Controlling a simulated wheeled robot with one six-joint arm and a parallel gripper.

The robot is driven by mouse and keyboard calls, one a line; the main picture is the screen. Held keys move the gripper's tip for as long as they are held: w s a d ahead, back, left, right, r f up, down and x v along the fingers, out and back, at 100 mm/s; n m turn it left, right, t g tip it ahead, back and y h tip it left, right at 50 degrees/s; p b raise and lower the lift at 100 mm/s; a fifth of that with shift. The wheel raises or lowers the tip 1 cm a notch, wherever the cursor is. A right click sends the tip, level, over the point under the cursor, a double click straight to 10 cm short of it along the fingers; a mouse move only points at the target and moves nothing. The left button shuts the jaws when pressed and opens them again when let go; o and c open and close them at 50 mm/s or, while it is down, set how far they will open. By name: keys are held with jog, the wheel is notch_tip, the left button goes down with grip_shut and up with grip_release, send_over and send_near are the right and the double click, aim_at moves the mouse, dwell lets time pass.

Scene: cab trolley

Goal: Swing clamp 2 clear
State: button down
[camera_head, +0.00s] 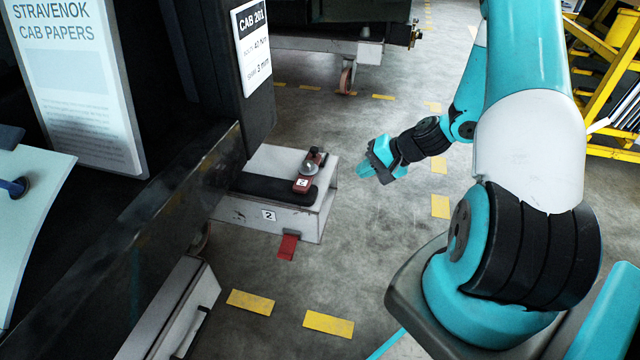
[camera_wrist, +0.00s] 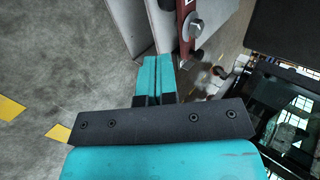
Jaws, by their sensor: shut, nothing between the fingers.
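Clamp 2 (camera_head: 304,183) is a dark red bar with a white "2" label and a round silver bolt. It lies on the black pad (camera_head: 272,188) on top of the light grey block marked 2 (camera_head: 297,219). In the wrist view the red clamp (camera_wrist: 184,30) is at the top, with its silver bolt at its right side. My gripper (camera_head: 384,172) is shut and empty, to the right of the block and apart from the clamp in the head view. In the wrist view its teal fingers (camera_wrist: 157,75) lie together, pointing toward the block's edge and the clamp.
A red tab (camera_head: 288,247) hangs at the foot of the block. The dark cab body with the CAB 201 sign (camera_head: 254,40) rises behind the pad. A yellow rack (camera_head: 605,80) stands at the far right. Grey floor with yellow marks is free around my gripper.

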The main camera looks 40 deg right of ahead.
aim_at(311, 186)
jog(key=b+x, duration=0.3)
jog(key=x, duration=0.7)
jog(key=shift+a+f, duration=0.2)
jog(key=shift+f, duration=0.1)
jog(key=shift+w+a+r+b, duration=0.1)
jog(key=shift+w+a+b, duration=0.1)
jog(key=shift+w+a, duration=0.25)
jog(key=shift+w+a+r+b, duration=0.15)
jog(key=shift+w+a, duration=0.1)
jog(key=shift+w, duration=0.4)
jog(key=shift+w+a, duration=0.35)
jog(key=shift+w, duration=0.1)
jog(key=shift+r, duration=0.1)
